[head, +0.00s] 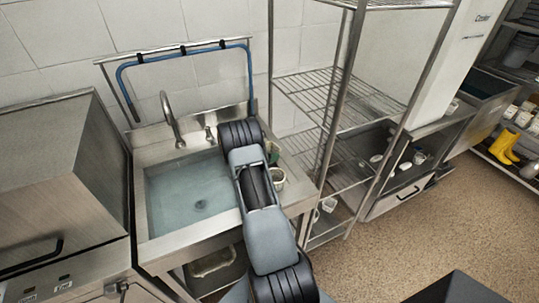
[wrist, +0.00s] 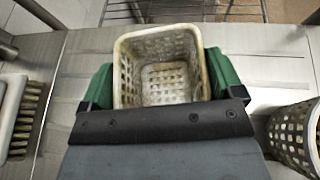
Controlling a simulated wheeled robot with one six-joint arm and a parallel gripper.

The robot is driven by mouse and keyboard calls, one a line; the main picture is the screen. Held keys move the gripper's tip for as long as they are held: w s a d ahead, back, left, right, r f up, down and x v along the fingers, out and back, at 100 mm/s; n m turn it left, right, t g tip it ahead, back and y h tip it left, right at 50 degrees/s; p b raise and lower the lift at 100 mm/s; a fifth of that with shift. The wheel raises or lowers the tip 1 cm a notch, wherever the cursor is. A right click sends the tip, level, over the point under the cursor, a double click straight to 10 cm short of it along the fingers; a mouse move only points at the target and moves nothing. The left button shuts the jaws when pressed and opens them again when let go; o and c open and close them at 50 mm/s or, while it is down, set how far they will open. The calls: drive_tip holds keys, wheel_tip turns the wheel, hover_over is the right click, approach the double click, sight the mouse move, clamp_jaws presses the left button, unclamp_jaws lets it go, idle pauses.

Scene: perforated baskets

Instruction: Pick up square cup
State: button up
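The square cup is an off-white, worn, perforated basket (wrist: 160,45), seen from above in the middle of the wrist view, its mouth facing me. My gripper (wrist: 160,80) has one green finger on its left side and one on its right, with no clear gap on either side. The near part of the cup is hidden behind the dark gripper body. I cannot tell whether the fingers press on it or whether it is lifted. In the head view, my arm reaches to the counter right of the sink, and a bit of green finger shows (head: 272,157); the square cup is not clear there.
A round perforated cup (wrist: 297,135) stands close to the right, also in the head view (head: 277,180). A brush (wrist: 24,122) lies at the left. The sink (head: 190,190) is left of my arm; a wire shelf rack (head: 335,100) stands right.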

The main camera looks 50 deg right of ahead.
drive_tip(key=c, duration=0.4)
drive_tip(key=shift+c, duration=0.2)
drive_tip(key=shift+r, duration=0.15)
